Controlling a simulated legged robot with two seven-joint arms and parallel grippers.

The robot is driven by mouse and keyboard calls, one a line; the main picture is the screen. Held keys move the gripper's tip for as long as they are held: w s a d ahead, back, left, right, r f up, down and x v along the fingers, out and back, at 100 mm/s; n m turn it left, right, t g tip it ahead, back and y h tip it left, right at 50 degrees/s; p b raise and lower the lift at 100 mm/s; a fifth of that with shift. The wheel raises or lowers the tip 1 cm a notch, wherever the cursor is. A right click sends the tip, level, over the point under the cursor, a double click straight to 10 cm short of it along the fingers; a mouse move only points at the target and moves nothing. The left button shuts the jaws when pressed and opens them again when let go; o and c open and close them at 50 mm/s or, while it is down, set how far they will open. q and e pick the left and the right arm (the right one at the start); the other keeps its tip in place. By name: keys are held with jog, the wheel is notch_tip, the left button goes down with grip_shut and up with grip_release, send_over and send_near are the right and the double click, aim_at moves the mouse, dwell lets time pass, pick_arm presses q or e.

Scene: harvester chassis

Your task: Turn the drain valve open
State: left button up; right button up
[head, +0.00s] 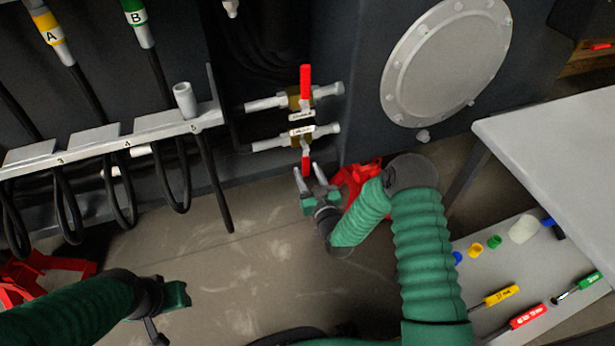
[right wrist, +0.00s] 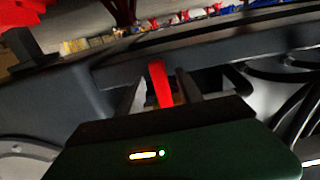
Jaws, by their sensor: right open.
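Two valves sit one above the other on the dark chassis, each with a pale pipe, a small label too small to read surely, and a red lever. The upper red lever (head: 306,80) points up. The lower red lever (head: 306,164) points down. I cannot tell from the labels which is the drain valve. My right gripper (head: 309,172) is open just below the lower valve, its fingers either side of the lever's end. In the right wrist view the red lever (right wrist: 158,80) stands between the fingers; contact is unclear. My left gripper (head: 178,295) is low at left, its jaws unclear.
A rail (head: 110,140) with numbered slots and hanging black hoses is left of the valves. A round bolted cover (head: 445,62) is at the right. A grey table (head: 560,135) stands right, above a lower shelf with screwdrivers and coloured caps. The floor between my arms is clear.

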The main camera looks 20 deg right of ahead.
jog(key=shift+w, duration=0.15)
grip_shut()
dwell(1.4)
